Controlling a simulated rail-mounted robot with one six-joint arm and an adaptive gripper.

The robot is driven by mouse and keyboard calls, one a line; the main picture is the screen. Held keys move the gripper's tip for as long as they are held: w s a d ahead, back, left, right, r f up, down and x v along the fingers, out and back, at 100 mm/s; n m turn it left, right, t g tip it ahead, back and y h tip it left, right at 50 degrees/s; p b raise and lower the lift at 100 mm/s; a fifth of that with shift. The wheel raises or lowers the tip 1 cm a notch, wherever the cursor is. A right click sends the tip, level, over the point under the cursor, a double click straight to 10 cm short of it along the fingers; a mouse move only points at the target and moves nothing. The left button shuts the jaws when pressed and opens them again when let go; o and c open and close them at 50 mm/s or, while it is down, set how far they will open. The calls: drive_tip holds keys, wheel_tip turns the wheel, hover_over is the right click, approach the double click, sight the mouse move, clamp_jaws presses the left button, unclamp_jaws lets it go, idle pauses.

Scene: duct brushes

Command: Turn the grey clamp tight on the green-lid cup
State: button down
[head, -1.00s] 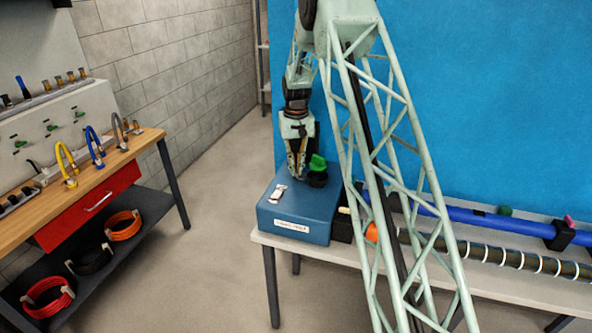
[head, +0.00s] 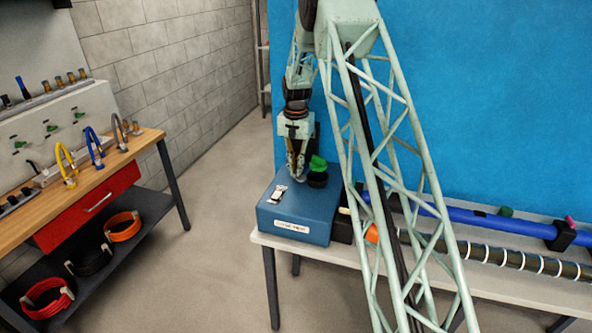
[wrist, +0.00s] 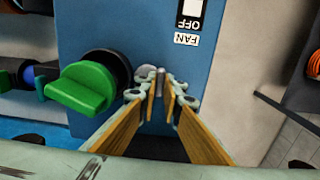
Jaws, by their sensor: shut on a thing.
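The cup with the green lid (head: 317,162) is on top of the blue box (head: 285,211), at its back right. In the wrist view the green lid (wrist: 85,88) sits on a dark round body, left of my fingers. A small grey clamp piece (wrist: 160,72) stands beside the cup, between my fingertips. My gripper (head: 299,178) points down over the box, and its tips (wrist: 161,83) are close together on the grey piece. The fingers partly hide the clamp, so its tightness cannot be told.
A white FAN OFF switch plate (wrist: 188,20) is on the box top. The box sits at the left end of a table (head: 385,264) with long pipes (head: 490,254). A workbench (head: 100,165) stands at left, with clear floor between.

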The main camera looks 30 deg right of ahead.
drive_tip(key=c, duration=2.8)
unclamp_jaws()
drive_tip(key=shift+r, duration=0.2)
wheel_tip(320, 180, up, 12)
drive_tip(key=shift+f, duration=0.15)
